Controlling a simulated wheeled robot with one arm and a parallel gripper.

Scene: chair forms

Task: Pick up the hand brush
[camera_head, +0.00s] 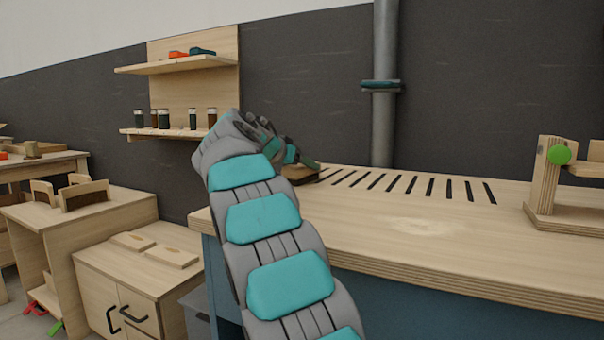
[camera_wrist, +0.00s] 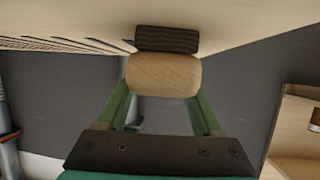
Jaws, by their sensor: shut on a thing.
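The hand brush has a pale wooden body (camera_wrist: 163,75) and a dark bristle strip (camera_wrist: 166,40) in the wrist view. My gripper (camera_wrist: 162,92) is shut on the wooden body, with one green finger on each side of it. In the head view my gripper (camera_head: 312,164) is at the back left end of the workbench, and the brush (camera_head: 299,174) shows partly behind it. My arm hides some of that corner. I cannot tell whether the bristles touch the bench top.
The workbench (camera_head: 430,225) has a row of dark slots (camera_head: 410,185) and a bare front. A wooden stand with a green knob (camera_head: 559,154) is at the right. A grey pipe (camera_head: 384,130) rises behind. Wall shelves (camera_head: 190,64) hold jars; low cabinets (camera_head: 125,285) stand left.

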